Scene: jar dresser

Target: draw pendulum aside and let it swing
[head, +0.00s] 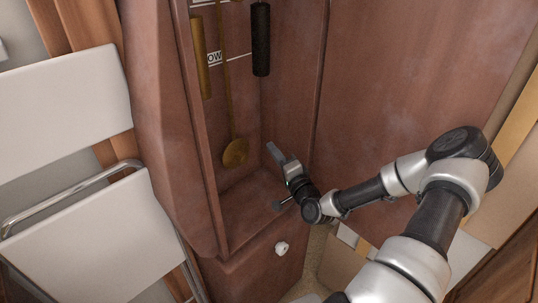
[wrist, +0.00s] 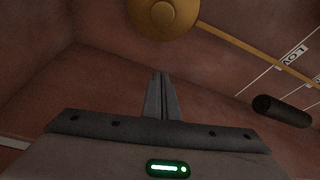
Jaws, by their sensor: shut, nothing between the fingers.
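The pendulum is a round brass bob (head: 236,152) on a thin rod (head: 226,85), hanging inside the tall reddish wooden clock case (head: 172,130). The bob also shows at the top of the wrist view (wrist: 163,12), with its rod (wrist: 250,45) running off to the right. My gripper (head: 272,149) is inside the case opening, to the right of the bob and apart from it in the head view. Its fingers (wrist: 160,78) are together and empty, below the bob in the wrist view.
A brass cylinder (head: 201,58) and a black cylinder (head: 261,40) hang in the case; the black one shows in the wrist view (wrist: 283,110). Markings reading "LOW" (head: 214,58) line the back. A white knob (head: 281,248) is below. A white folding chair (head: 65,100) stands left.

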